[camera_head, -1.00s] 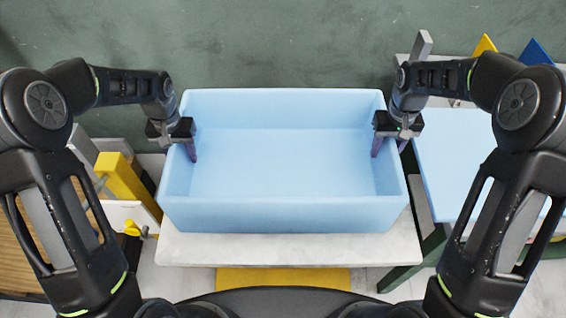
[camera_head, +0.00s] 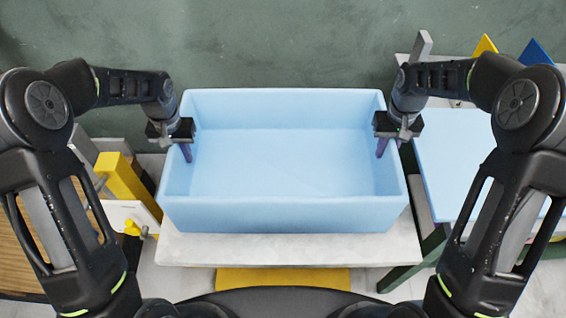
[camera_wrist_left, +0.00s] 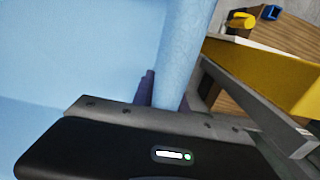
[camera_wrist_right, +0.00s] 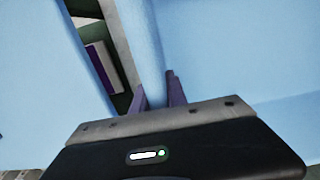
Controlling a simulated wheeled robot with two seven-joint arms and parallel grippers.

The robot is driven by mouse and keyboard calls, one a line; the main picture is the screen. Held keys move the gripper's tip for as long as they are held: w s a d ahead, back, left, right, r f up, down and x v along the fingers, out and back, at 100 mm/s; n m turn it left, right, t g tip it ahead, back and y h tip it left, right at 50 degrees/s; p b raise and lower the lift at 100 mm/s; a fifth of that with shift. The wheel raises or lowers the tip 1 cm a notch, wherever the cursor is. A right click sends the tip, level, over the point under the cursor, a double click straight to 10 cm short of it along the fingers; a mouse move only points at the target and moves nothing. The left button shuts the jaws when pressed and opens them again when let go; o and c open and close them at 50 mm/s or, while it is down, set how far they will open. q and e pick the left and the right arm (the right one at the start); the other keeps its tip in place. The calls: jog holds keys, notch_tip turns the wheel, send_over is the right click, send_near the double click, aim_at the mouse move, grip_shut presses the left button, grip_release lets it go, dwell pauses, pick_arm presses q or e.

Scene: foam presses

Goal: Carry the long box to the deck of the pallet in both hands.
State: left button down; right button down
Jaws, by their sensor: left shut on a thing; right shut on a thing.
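The long box (camera_head: 284,213) is a light blue open-topped box, empty inside, resting level on a pale stand top (camera_head: 290,250) in the middle of the head view. My left gripper (camera_head: 187,150) is shut on the box's left end wall, with one finger inside and one outside; the wall also shows between the fingers in the left wrist view (camera_wrist_left: 186,55). My right gripper (camera_head: 382,146) is shut on the right end wall, which shows between its fingers in the right wrist view (camera_wrist_right: 143,45). I cannot make out the pallet.
A light blue-topped table (camera_head: 455,150) stands close on the right, with yellow and blue pieces behind it. A yellow post (camera_head: 127,183) and a wooden surface (camera_head: 25,245) are on the left. A green wall (camera_head: 280,45) rises behind the box.

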pick_arm(q)
jog(key=shift+r, duration=0.1)
pick_arm(e)
jog(key=shift+r, duration=0.1)
dwell(0.3)
